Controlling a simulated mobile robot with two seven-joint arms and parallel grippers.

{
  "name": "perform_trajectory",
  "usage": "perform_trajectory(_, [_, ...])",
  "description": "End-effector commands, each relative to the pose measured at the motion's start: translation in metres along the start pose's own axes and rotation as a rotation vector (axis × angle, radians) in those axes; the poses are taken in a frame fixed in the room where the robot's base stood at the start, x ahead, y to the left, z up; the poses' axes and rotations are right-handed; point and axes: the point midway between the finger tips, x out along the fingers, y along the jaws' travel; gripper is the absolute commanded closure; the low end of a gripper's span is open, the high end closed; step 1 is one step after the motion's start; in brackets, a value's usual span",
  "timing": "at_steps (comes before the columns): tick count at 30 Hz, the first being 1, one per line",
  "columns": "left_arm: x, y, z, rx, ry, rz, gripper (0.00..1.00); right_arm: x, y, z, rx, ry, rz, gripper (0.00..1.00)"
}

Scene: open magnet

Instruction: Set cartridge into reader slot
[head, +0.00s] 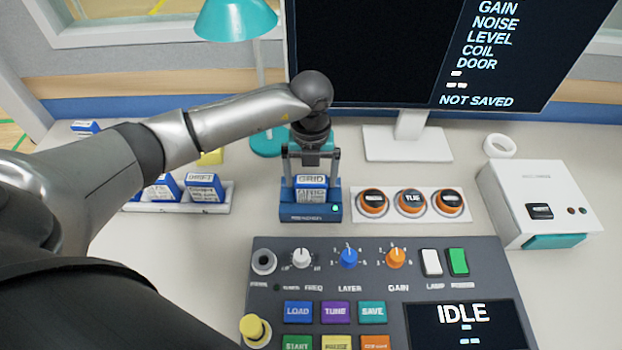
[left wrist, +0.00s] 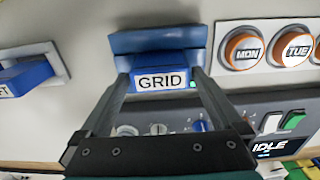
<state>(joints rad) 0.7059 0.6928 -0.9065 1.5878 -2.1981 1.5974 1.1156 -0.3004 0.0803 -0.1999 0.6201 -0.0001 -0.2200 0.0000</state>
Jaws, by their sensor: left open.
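The cartridge labelled GRID (head: 311,182) is blue with a white label. It stands in the blue reader (head: 305,213), whose small green light is lit. My left gripper (head: 310,170) points down over the reader, its jaws open, one finger on each side of the cartridge. In the left wrist view the GRID cartridge (left wrist: 163,82) shows between the two fingers (left wrist: 160,74), with the reader (left wrist: 157,40) around it. I cannot tell whether the fingers touch the cartridge, and its lower part is hidden in the reader. My right gripper is not in view.
A white rack (head: 222,207) with blue cartridges, one labelled DRIFT (head: 204,187), stands left of the reader. Round orange-rimmed pieces sit on a white tray (head: 392,215) to its right. The control console (head: 380,262), its screen reading IDLE, is in front. A monitor stand (head: 408,146) and lamp (head: 236,20) are behind.

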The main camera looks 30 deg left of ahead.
Motion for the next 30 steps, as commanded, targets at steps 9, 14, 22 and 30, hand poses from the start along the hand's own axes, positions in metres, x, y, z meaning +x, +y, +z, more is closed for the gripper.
perform_trajectory(9, [-0.072, -0.001, 0.001, 0.001, -0.003, -0.003, 0.00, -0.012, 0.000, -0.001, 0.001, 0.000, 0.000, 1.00])
perform_trajectory(14, [-0.094, 0.000, 0.000, 0.001, -0.002, -0.001, 0.00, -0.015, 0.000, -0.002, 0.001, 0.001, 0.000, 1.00])
perform_trajectory(22, [-0.105, 0.000, 0.000, 0.000, 0.001, 0.000, 0.00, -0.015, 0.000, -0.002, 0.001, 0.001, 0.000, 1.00])
perform_trajectory(30, [-0.104, 0.000, 0.000, 0.000, 0.001, -0.001, 0.00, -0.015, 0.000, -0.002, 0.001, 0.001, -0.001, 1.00])
